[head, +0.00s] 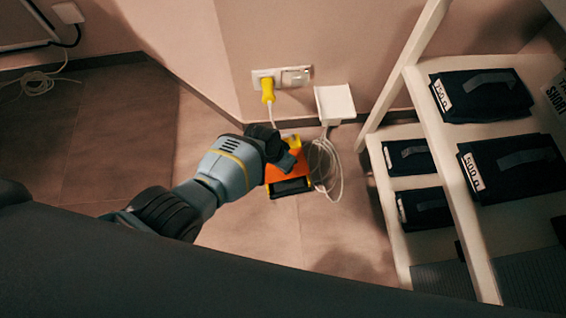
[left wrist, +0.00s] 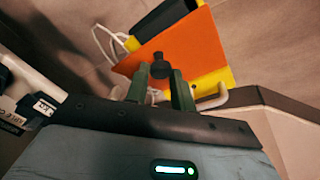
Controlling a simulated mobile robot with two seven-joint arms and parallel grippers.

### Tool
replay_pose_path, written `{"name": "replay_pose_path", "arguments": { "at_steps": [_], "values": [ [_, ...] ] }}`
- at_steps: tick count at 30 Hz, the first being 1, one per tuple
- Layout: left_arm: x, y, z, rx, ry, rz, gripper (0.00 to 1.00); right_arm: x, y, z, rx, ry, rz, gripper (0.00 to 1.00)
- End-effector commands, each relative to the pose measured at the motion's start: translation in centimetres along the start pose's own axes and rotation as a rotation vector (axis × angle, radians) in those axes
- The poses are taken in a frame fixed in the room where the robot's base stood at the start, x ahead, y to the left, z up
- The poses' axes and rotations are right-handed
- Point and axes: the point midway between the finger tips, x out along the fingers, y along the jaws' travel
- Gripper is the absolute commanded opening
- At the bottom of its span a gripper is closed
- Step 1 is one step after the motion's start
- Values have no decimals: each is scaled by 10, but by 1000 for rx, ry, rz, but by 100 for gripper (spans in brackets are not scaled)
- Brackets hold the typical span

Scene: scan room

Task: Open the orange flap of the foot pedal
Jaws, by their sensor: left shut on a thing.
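The foot pedal (head: 290,187) sits on the floor near the wall, with yellow and black parts. Its orange flap (head: 273,172) is partly hidden behind my left gripper (head: 290,160). In the left wrist view the orange flap (left wrist: 203,58) is a flat plate with a black knob (left wrist: 160,66) on it. Yellow (left wrist: 210,82) and black parts of the pedal show on both sides of the plate. The fingers of my left gripper (left wrist: 160,80) are shut on the knob. I cannot tell how far the flap is raised. My right gripper is in neither view.
A wall socket (head: 283,77) with a yellow plug (head: 267,90) is above the pedal. A white box (head: 334,103) and a looped white cable (head: 325,165) are beside it. A white shelf (head: 455,165) with dark labelled packs stands right.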

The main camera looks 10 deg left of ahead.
Motion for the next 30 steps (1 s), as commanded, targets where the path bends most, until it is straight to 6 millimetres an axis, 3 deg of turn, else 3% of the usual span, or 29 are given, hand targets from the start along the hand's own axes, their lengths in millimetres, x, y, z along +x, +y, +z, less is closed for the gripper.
{"name": "replay_pose_path", "arguments": {
  "at_steps": [9, 10, 15, 24, 30],
  "values": [
    [-2, 2, -4, 1, 9, 2, 0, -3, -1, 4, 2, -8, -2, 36],
    [-2, 2, -4, 1, 9, 2, 26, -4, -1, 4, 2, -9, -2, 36],
    [-1, 1, -2, 1, 5, 1, 47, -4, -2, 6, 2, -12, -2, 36],
    [-2, 0, -1, 0, 2, 1, 47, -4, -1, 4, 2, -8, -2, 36],
    [-22, 0, -2, 0, 4, -1, 47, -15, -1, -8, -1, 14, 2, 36]
  ]
}}
